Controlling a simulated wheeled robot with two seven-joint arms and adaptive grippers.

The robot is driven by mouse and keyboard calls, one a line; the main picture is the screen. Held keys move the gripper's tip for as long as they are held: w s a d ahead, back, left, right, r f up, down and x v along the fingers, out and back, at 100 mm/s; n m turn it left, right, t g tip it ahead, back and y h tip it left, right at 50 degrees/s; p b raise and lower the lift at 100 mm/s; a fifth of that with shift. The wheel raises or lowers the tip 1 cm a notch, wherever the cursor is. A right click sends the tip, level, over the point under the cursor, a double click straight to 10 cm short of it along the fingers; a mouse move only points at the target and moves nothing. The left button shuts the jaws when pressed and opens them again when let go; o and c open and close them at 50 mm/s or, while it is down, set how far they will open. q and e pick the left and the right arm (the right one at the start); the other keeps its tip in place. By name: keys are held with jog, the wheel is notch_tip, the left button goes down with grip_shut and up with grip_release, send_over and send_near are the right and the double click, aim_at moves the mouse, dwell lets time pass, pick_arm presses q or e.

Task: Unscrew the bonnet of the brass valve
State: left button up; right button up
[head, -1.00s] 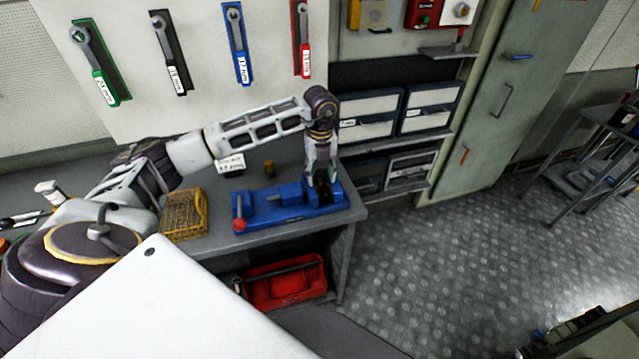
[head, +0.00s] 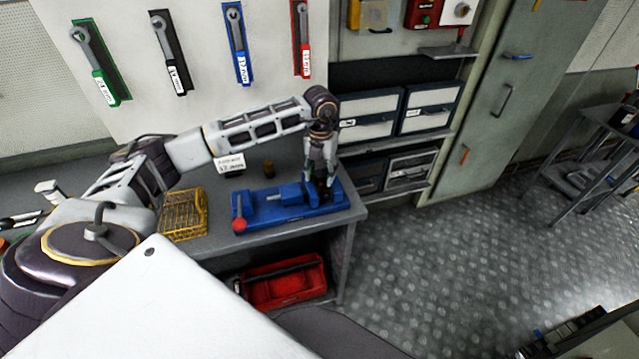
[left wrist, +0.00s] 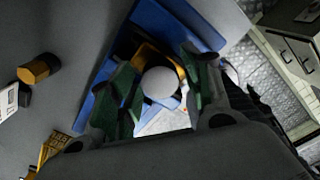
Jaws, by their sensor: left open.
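A blue vise (head: 262,213) with a red ball-ended handle (head: 239,225) lies on the grey workbench. My left gripper (head: 320,184) points down over the vise's right end. In the left wrist view its green-padded fingers (left wrist: 158,80) stand apart on either side of a pale round piece (left wrist: 160,83). Brass-yellow metal (left wrist: 150,57) shows just behind that piece, in the blue vise (left wrist: 190,20); it looks like the valve. I cannot tell whether the fingers touch it. My arm hides the valve in the head view. My right gripper is not in view.
A small brass piece (head: 268,168) stands on the bench beside a white label card (head: 231,163). A yellow wire basket (head: 183,215) is left of the vise. Wrenches, including a blue-backed one (head: 236,45), hang on the wall. A red toolbox (head: 285,285) sits below.

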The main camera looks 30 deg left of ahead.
aim_at(321, 173)
pick_arm(q)
jog(key=shift+m, duration=5.1)
jog(key=c, duration=0.8)
jog(key=shift+n, duration=0.3)
jog(key=shift+r+p, duration=0.65)
jog(key=shift+r, duration=0.65)
jog(key=shift+r+p, duration=0.95)
jog(key=shift+r, duration=1)
